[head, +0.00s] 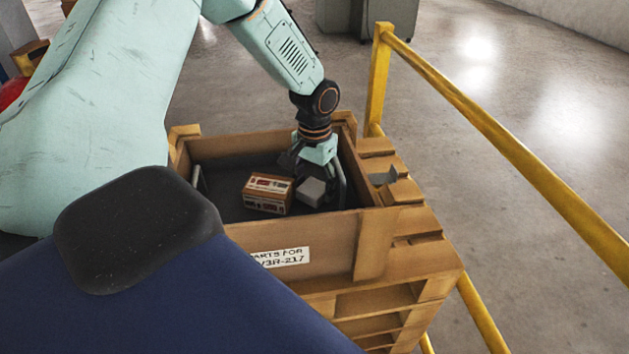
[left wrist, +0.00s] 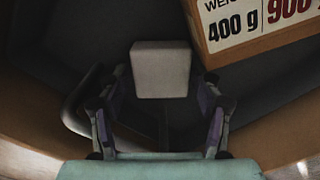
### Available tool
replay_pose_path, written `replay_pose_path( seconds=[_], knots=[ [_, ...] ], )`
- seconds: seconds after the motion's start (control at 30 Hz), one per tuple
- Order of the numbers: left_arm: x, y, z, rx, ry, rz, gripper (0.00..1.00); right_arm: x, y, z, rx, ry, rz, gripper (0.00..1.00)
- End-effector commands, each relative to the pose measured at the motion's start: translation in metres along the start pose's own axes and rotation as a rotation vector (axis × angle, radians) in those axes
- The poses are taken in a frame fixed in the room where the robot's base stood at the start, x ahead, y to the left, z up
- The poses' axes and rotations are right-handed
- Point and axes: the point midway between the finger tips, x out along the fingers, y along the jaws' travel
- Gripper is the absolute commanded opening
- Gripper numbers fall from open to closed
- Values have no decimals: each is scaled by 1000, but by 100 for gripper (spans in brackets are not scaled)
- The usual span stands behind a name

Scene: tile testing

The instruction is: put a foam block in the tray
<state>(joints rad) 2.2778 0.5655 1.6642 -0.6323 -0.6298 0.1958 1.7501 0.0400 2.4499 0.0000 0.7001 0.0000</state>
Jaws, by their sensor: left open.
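A pale grey foam block (head: 311,191) is low inside a wooden crate (head: 300,236) in the head view. My left gripper (head: 318,172) reaches down into the crate at its right side, right at the block. In the left wrist view the block (left wrist: 161,69) lies in line with the gap between the fingers of the left gripper (left wrist: 159,92). The fingers are open with space on both sides of it. I cannot tell how deep the block sits between them. I cannot make out a separate tray for certain; the dark crate interior (head: 228,207) may be one. My right gripper is not seen.
A cardboard box (head: 268,193) with printed labels lies just left of the block; it also shows in the left wrist view (left wrist: 262,28). The crate walls surround the gripper closely. A yellow railing (head: 500,140) runs along the right, with open floor beyond.

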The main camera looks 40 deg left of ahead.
Motion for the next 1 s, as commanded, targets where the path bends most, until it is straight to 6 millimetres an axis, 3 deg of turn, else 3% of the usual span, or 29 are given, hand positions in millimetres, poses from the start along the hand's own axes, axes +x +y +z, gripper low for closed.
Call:
replay_pose_path(
  seconds=[0.17,0.7,1.0],
  knots=[
    [-8,0,-1,0,3,1,65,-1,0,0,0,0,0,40],
    [-108,0,-1,0,3,1,65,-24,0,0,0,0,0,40],
    [-125,0,0,0,0,1,65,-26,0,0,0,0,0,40]
  ],
)
